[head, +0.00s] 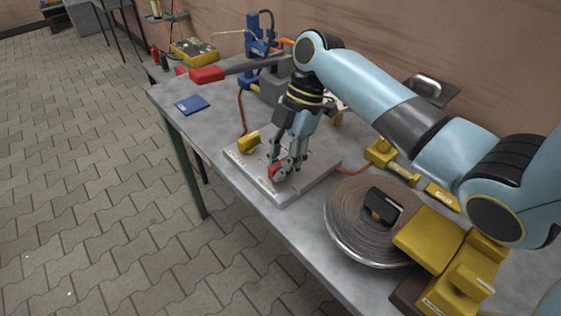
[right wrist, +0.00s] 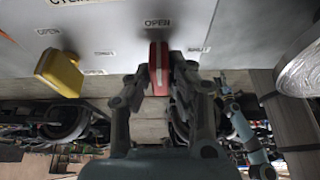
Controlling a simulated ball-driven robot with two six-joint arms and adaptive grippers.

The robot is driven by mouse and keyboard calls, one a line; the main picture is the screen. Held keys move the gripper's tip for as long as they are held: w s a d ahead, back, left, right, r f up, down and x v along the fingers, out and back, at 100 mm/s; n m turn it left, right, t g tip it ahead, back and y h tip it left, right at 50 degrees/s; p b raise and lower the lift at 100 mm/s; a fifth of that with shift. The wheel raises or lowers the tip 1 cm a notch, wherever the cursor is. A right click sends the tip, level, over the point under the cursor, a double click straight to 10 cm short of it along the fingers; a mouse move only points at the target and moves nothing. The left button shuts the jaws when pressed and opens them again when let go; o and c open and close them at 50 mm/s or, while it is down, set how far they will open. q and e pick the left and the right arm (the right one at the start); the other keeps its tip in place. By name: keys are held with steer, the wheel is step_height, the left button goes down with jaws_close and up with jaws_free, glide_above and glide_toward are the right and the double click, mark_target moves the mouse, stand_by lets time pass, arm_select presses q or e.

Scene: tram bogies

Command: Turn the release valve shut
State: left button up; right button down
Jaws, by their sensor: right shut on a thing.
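A grey valve panel (head: 308,183) lies on the workbench with a red valve handle (head: 273,170) and a yellow valve handle (head: 248,141). My right gripper (head: 280,168) reaches down to the panel and is shut on the red handle. In the right wrist view the red handle (right wrist: 159,70) sits between the fingers (right wrist: 160,85) and lines up with an OPEN label (right wrist: 157,22); another label is to its right. The yellow handle (right wrist: 60,73) is apart to the left, near its own OPEN label. Which handle is the release valve I cannot read.
The grey workbench (head: 225,175) carries a wire reel (head: 350,225), yellow blocks (head: 430,235) and a blue pad (head: 192,104). The bench's front edge is close to the panel.

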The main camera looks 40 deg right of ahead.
steer(key=shift+r+m+p, duration=0.15)
steer(key=shift+m+p, duration=0.45)
steer(key=shift+p, duration=0.2)
steer(key=m+t+p, duration=0.1)
steer(key=m+p, duration=0.3)
steer(key=m+t+h+p, duration=0.1)
steer(key=m+t+p, duration=0.1)
steer(key=m+p, duration=0.2)
steer(key=m+t+h+p, duration=0.1)
steer(key=m+p, duration=0.3)
steer(key=p, duration=0.1)
steer(key=shift+r+p, duration=0.1)
steer(key=shift+p, duration=0.25)
steer(key=shift+m+t+h+p, duration=0.4)
steer(key=shift+m+h+p, duration=0.1)
steer(key=shift+m+p, duration=0.6)
steer(key=shift+f+m+h+p, duration=0.2)
steer(key=shift+m+h+p, duration=0.4)
steer(key=shift+m, duration=0.7)
steer(key=c, duration=1.2)
jaws_free()
steer(key=shift+c, duration=0.2)
